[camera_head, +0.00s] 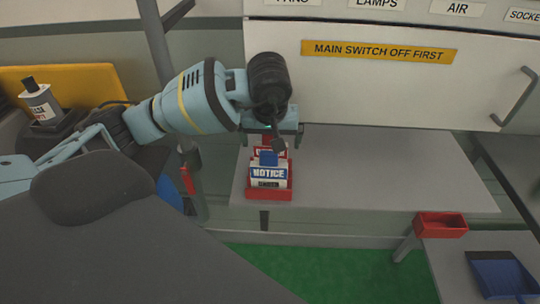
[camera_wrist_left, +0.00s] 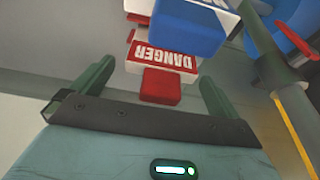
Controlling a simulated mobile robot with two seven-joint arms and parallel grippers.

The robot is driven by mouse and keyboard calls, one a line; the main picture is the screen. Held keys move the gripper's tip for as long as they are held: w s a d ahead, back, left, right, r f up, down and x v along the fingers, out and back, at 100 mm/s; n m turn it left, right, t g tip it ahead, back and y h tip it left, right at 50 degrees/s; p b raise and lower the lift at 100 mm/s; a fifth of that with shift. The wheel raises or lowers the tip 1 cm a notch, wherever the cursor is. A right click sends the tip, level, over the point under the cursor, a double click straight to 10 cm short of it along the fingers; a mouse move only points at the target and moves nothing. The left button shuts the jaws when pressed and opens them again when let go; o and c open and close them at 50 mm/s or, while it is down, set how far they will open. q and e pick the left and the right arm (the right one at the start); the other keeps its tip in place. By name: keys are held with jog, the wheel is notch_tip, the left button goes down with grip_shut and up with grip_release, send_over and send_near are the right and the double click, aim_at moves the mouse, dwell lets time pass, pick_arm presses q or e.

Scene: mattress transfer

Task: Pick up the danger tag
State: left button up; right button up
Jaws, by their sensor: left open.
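The danger tag (camera_wrist_left: 165,58), white and red with "DANGER" lettering, shows in the left wrist view with its red tab pointing toward my gripper. In the head view it is mostly hidden behind the blue-and-white notice tag (camera_head: 268,174). Both are at a small red holder (camera_head: 270,195) on the grey shelf. My left gripper (camera_head: 273,136) is open above the back of the holder. In the left wrist view its fingers (camera_wrist_left: 157,76) stand on either side of the red tab, with gaps on both sides. My right gripper is not in view.
The grey shelf (camera_head: 390,175) is bare right of the holder. A white panel with a yellow "MAIN SWITCH OFF FIRST" label (camera_head: 379,50) rises behind it. A red tray (camera_head: 441,224) and a blue dustpan-like item (camera_head: 500,275) are lower right.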

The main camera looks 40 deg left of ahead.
pick_arm(q)
jog(key=shift+w+a+f, duration=0.1)
jog(key=shift+f, duration=0.45)
jog(key=c, duration=1.1)
jog(key=shift+r, duration=0.1)
